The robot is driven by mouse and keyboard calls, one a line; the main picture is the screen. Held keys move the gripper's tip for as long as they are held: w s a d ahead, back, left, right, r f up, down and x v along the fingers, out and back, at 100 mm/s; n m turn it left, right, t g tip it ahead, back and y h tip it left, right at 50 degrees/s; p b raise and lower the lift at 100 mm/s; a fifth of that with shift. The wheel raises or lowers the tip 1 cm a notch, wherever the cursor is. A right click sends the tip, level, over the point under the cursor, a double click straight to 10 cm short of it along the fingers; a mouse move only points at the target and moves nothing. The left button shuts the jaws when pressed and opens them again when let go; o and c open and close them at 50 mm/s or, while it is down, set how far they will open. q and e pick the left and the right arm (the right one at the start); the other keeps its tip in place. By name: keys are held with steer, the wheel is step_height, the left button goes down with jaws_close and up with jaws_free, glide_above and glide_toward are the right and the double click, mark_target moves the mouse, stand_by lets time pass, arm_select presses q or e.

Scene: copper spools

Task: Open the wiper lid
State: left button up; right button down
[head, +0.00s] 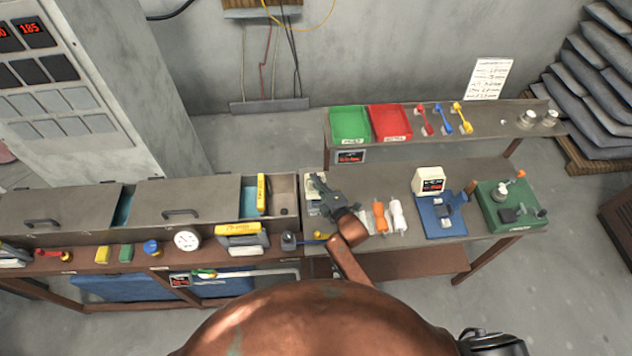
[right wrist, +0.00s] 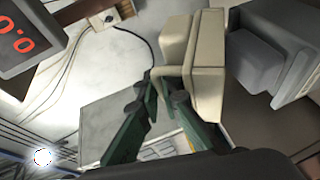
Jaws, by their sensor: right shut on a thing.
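My right gripper (head: 322,188) is over the left end of the workbench in the head view. In the right wrist view its two green fingers (right wrist: 160,82) are closed around a thin curved beige handle on the side of a beige box-like part (right wrist: 200,65). I take this part to be the wiper lid. In the head view the pale wiper (head: 312,207) shows only in part, as the gripper covers most of it. I cannot tell how far the lid is raised. My left gripper is not in view.
Orange and white spools (head: 380,216) lie right of my right gripper. A blue fixture (head: 438,227) and a green fixture (head: 520,222) stand farther right. Green (head: 350,124) and red (head: 389,122) trays sit on the raised shelf. Lidded bins (head: 180,205) line the left.

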steer(key=shift+w+r, duration=0.2)
steer(key=shift+r, duration=0.25)
steer(key=c, duration=2.4)
jaws_free()
steer(key=shift+r, duration=0.1)
steer(key=shift+s+d, duration=0.1)
steer(key=shift+s, duration=0.35)
steer(key=v, duration=1.1)
steer(key=shift+s+f, duration=0.15)
steer(key=shift+f, duration=0.15)
steer(key=shift+d, duration=0.15)
